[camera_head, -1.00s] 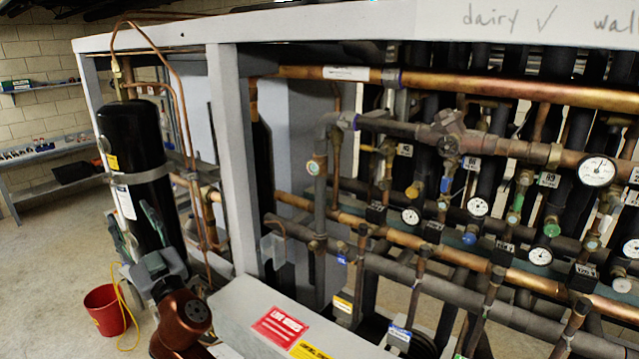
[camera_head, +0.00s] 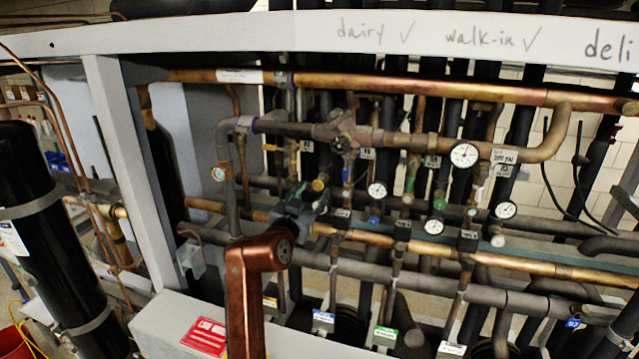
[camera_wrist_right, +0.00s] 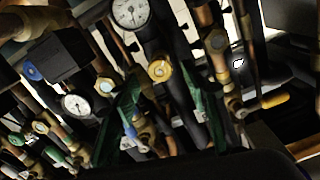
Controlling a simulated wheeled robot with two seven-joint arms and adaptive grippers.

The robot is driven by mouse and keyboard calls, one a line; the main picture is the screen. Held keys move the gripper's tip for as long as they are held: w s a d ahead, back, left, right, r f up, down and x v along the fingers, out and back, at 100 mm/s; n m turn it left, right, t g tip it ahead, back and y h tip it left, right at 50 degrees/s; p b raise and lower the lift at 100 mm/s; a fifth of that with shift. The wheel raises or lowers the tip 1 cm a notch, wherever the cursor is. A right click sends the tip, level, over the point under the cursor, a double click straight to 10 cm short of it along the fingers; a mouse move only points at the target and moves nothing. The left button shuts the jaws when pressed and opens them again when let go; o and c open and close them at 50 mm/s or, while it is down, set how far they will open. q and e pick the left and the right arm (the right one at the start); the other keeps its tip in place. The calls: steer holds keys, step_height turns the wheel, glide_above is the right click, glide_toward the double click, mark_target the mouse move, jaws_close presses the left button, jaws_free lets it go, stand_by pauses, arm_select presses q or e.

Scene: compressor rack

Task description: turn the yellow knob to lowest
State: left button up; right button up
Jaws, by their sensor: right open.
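The yellow knob (camera_head: 318,185) is a small round cap among the pipes of the rack, just beyond my right gripper (camera_head: 301,204) in the head view. In the right wrist view a round yellow knob (camera_wrist_right: 160,68) shows near the middle, between and beyond the two dark green fingers of my right gripper (camera_wrist_right: 160,92). The fingers are open with a gap between them. I cannot tell whether they touch the knob. My left gripper is not in view.
Gauges (camera_head: 377,190), a green knob (camera_head: 440,204) and copper pipes (camera_head: 400,88) crowd the area around the gripper. A grey box (camera_head: 160,325) with a red label (camera_head: 205,337) lies below. A black cylinder (camera_head: 35,235) stands at the left.

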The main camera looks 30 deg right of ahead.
mark_target(317, 186)
steer(key=p+x, duration=0.1)
steer(key=x, duration=0.4)
steer(key=shift+a, duration=0.1)
jaws_close()
stand_by(0.4)
